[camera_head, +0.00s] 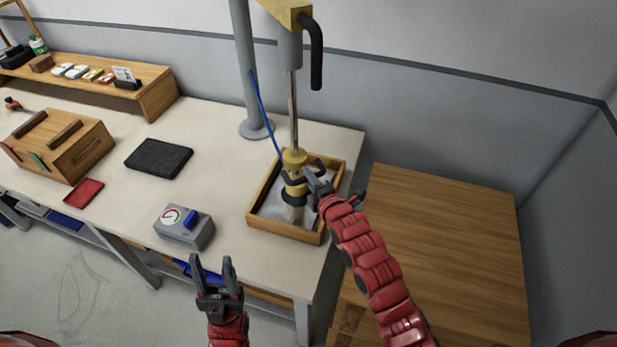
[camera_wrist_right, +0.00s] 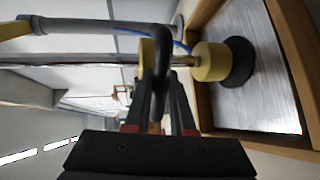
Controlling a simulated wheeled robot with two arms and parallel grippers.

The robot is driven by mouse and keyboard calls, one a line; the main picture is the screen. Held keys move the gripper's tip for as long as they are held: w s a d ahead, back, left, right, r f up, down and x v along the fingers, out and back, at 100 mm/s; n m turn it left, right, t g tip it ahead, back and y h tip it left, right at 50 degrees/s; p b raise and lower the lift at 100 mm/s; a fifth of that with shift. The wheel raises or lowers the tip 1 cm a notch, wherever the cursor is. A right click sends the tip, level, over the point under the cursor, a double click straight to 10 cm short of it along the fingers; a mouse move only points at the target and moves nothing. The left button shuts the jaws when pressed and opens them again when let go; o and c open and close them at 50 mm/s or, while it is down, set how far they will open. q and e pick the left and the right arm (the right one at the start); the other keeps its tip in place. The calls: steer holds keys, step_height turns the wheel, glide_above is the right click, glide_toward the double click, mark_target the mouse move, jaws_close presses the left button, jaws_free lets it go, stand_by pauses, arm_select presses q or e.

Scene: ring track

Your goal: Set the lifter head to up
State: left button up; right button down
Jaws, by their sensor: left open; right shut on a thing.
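The lifter head (camera_head: 294,172) is a yellow fitting with black parts at the low end of a thin metal rod. It hangs down inside a wooden tray (camera_head: 253,211). In the right wrist view the yellow head (camera_wrist_right: 210,62) ends in a black cup (camera_wrist_right: 238,62) at a grey metal sheet (camera_wrist_right: 262,35); I cannot tell whether they touch. My right gripper (camera_head: 314,178) is at the head's right side, shut on a black curved handle (camera_wrist_right: 161,62). My left gripper (camera_head: 215,272) is open and empty in front of the table.
A grey pole (camera_head: 244,65) and blue hose (camera_head: 262,105) stand behind the tray. A grey box with a dial (camera_head: 184,228), a black pad (camera_head: 158,158) and a red tray (camera_head: 84,193) lie left. A wooden surface (camera_head: 450,225) to the right is clear.

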stand_by(0.5)
steer(key=shift+r+b, duration=0.25)
steer(key=shift+b, duration=0.15)
step_height(320, 180, up, 6)
steer(key=b, duration=0.3)
steer(key=shift+w+r, duration=0.1)
steer(key=shift+r, duration=0.1)
step_height(320, 180, up, 12)
steer(key=shift+f, duration=0.1)
steer(key=c, duration=0.8)
jaws_free()
steer(key=shift+o, duration=0.2)
